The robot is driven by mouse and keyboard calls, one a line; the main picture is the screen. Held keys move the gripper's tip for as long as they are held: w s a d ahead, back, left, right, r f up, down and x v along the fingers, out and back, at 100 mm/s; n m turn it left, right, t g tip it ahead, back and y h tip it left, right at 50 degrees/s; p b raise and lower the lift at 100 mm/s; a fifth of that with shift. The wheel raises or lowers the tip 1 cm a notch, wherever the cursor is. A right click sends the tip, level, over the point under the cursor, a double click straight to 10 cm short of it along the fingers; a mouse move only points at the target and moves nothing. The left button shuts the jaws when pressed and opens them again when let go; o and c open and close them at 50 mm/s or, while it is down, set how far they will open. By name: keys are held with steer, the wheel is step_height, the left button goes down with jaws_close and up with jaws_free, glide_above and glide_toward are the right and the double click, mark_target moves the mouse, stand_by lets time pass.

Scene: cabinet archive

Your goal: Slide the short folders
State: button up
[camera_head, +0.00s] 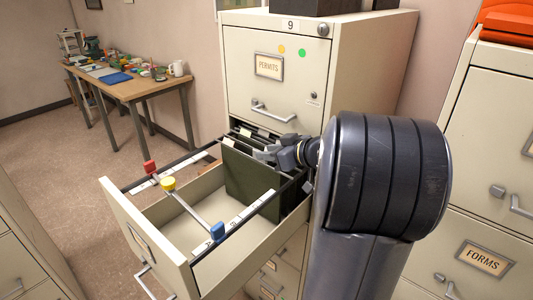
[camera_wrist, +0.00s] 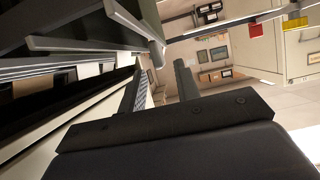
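Several dark green hanging folders (camera_head: 249,182) with white tabs stand at the back of an open drawer (camera_head: 150,240) in a beige cabinet. My gripper (camera_head: 264,154) is over the top edge of the folders, near the drawer's right side, partly hidden by my arm. In the wrist view my gripper (camera_wrist: 160,80) has its two fingers apart with nothing seen between them. Dark folder edges and rails (camera_wrist: 85,45) lie to the upper left, close to the left finger. I cannot tell whether a finger touches a folder.
A crossbar (camera_head: 193,209) with a yellow block (camera_head: 168,184) and blue block (camera_head: 217,231) spans the drawer; a red block (camera_head: 150,167) is near the left rail. The drawer's front half is empty. The upper PERMITS drawer (camera_head: 285,75) is shut. A cabinet (camera_head: 490,180) stands right.

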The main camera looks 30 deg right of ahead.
steer(key=b+v, duration=0.2)
steer(key=v, duration=0.7)
steer(key=shift+s, duration=0.2)
steer(key=shift+w, duration=0.1)
steer(key=p+x, duration=0.3)
steer(key=x, duration=0.7)
steer(key=shift+w+a, duration=0.1)
steer(key=shift+w, duration=0.1)
steer(key=shift+w+a+p, duration=0.1)
steer(key=shift+w+p, duration=0.05)
steer(key=shift+p, duration=0.2)
steer(key=shift+s+a+f+p, duration=0.1)
steer(key=shift+s+a+p, duration=0.2)
steer(key=shift+a, duration=0.15)
